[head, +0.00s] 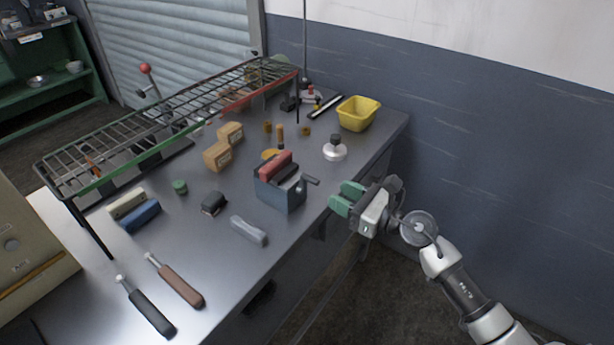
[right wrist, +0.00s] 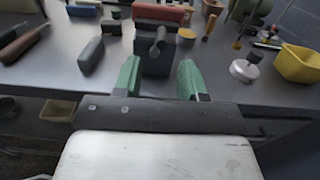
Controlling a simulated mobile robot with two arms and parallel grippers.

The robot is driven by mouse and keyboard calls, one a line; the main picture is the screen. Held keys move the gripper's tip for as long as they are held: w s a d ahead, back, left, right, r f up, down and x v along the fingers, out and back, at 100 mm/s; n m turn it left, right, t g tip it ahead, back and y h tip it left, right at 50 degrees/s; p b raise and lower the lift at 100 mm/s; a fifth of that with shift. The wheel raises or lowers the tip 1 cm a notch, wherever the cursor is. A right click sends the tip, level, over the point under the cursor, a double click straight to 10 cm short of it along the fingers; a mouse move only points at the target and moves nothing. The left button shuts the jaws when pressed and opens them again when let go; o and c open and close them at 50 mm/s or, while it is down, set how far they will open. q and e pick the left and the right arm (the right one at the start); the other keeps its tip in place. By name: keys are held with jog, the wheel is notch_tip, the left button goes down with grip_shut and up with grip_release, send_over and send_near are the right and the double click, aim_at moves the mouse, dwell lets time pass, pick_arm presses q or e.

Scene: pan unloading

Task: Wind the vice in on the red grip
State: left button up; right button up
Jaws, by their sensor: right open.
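The vice (head: 283,198) is a dark blue-grey block near the bench's front edge. The red grip (head: 274,164) lies along its top, between the jaws as far as I can tell. A short grey handle (head: 311,181) sticks out of the vice's near side. In the right wrist view the vice (right wrist: 155,64), the red grip (right wrist: 160,13) and the handle (right wrist: 158,42) are straight ahead. My right gripper (head: 345,199) has green fingers, is open and empty, and is off the bench edge, apart from the handle. Its fingers (right wrist: 158,80) show either side of the vice's front. My left gripper is not in view.
A yellow bin (head: 358,114) and a silver, dark-topped pot (head: 335,149) stand right of the vice. A grey bar (head: 249,231) and a dark block (head: 214,203) lie left. A wire rack (head: 170,118) spans the back. The bench front edge is beside my right gripper.

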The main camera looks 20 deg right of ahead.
aim_at(311, 180)
jog(key=p+x, duration=0.1)
jog(key=x, duration=0.6)
jog(key=shift+w+a, duration=0.1)
jog(key=shift+w, duration=0.25)
jog(key=shift+w+a+f+p, duration=0.1)
jog(key=shift+w+a+p, duration=0.2)
jog(key=shift+w+a, duration=0.15)
grip_shut()
